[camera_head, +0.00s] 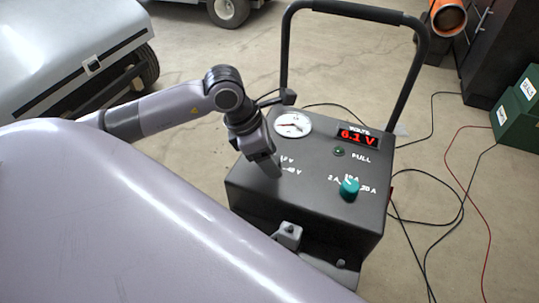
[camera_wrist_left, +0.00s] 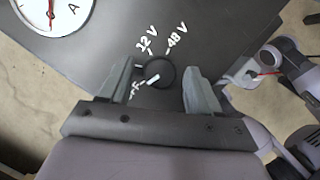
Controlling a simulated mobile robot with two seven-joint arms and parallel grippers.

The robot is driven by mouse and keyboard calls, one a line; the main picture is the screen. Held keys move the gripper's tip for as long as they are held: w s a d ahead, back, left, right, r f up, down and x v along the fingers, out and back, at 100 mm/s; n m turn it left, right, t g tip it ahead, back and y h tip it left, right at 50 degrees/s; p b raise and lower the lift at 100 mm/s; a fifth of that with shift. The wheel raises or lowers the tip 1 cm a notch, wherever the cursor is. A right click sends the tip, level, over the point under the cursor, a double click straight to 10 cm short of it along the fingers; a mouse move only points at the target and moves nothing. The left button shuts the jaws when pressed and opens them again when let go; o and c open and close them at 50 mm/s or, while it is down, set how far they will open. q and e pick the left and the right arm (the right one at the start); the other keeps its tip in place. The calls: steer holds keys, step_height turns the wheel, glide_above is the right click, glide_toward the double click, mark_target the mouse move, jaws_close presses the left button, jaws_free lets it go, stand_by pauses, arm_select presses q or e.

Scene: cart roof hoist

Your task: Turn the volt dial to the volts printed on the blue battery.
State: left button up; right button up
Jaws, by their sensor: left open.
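The volt dial (camera_wrist_left: 160,73) is a round black knob with a white pointer on the dark charger panel. In the left wrist view its pointer aims down-left, toward the partly covered OFF mark (camera_wrist_left: 134,91). In the head view my left gripper (camera_head: 266,160) covers the dial. The blue battery is not in view.
The charger (camera_head: 315,205) has a tall black handle (camera_head: 415,70), a round gauge (camera_head: 292,124), a red display (camera_head: 358,138) reading 6.1 V and a teal knob (camera_head: 349,188). Cables (camera_head: 460,200) lie on the floor to the right. Green boxes (camera_head: 518,110) stand at the right edge.

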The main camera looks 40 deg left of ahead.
arm_select(q)
steer(key=c, duration=1)
arm_select(e)
steer(key=shift+f, duration=0.1)
